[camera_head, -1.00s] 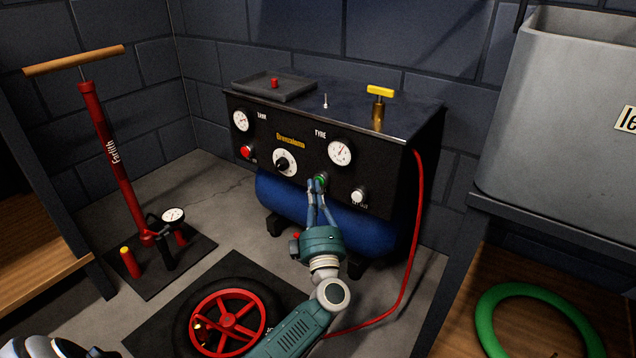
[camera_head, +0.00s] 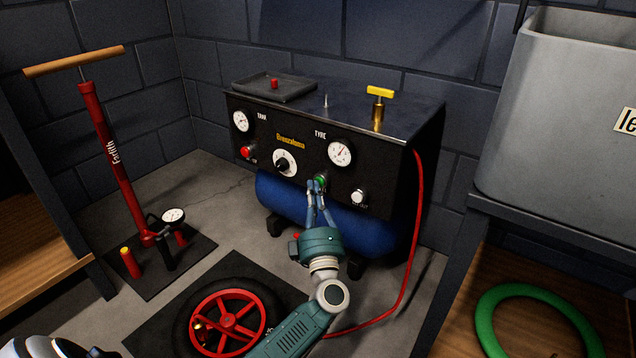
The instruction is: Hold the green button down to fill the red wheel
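The black compressor panel (camera_head: 238,159) stands on a blue tank (camera_head: 270,195) by the back wall. The green button (camera_head: 320,180) is on its front, below the TYRE gauge (camera_head: 340,153). My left gripper (camera_head: 316,186) is at the button, its fingertips close together and seemingly touching it. They hide part of it, and I cannot tell how far it is pressed. The red wheel (camera_head: 228,322) with a black tyre lies on a dark mat (camera_head: 150,338) at the bottom. My arm covers its right edge. My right gripper is not clearly in view.
A red hose (camera_head: 414,230) runs from the compressor's right side down towards the wheel. A red floor pump (camera_head: 118,165) stands at left. A TANK gauge (camera_head: 241,121), a red button (camera_head: 246,152) and a white button (camera_head: 358,196) are also on the panel. A green ring (camera_head: 490,318) lies at right.

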